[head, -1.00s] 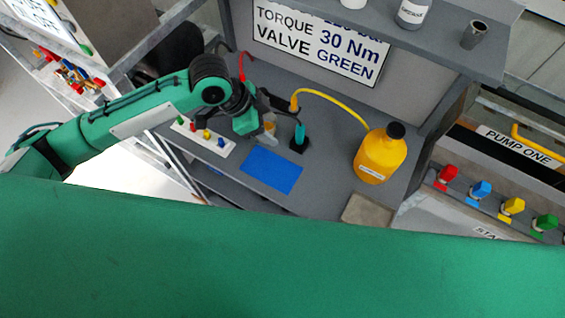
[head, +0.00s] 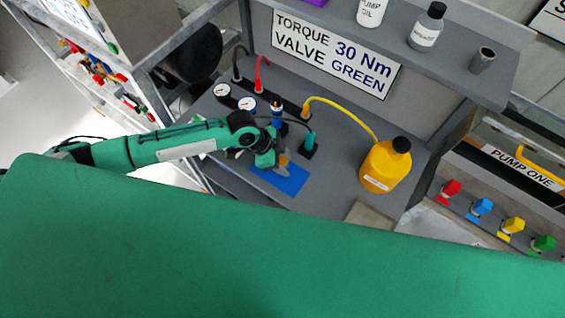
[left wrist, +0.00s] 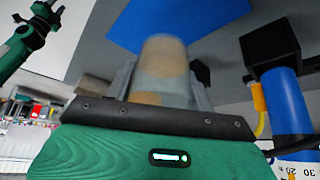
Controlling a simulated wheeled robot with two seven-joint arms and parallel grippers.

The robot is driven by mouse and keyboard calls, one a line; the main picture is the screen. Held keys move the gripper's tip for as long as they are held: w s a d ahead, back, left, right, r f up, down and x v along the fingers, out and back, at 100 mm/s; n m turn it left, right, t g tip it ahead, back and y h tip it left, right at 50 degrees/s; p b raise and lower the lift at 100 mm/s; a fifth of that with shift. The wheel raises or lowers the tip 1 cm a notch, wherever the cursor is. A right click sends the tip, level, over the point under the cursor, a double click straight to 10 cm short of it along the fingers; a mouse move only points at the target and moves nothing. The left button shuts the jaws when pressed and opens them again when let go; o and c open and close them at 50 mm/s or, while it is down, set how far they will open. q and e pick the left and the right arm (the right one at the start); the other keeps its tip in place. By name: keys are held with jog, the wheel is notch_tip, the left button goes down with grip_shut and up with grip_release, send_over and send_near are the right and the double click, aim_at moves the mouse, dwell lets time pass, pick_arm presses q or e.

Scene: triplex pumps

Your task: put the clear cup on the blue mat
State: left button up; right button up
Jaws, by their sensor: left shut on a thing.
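The blue mat (head: 292,185) lies flat on the grey bench, and my left gripper (head: 281,166) covers part of it in the head view. The left gripper is shut on the clear cup, which shows between the fingers in the left wrist view (left wrist: 163,68), greyish with tan tones. In the head view the cup is mostly hidden by the gripper. The mat shows beyond the cup in the left wrist view (left wrist: 185,22). I cannot tell whether the cup's base touches the mat.
A blue tool (head: 277,116) and a teal tool (head: 310,141) stand in black bases just behind the mat. A yellow jug (head: 385,166) stands to the right with a yellow hose. Two gauges (head: 234,97) lie back left. Bench between mat and jug is clear.

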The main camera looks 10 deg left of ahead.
pick_arm(q)
notch_tip(320, 180, down, 4)
jog(key=shift+r+p, duration=0.15)
jog(key=shift+p, duration=0.3)
jog(key=shift+f, duration=0.2)
jog(key=shift+f, duration=0.15)
jog(key=o, duration=1.1)
jog(key=shift+c, duration=0.2)
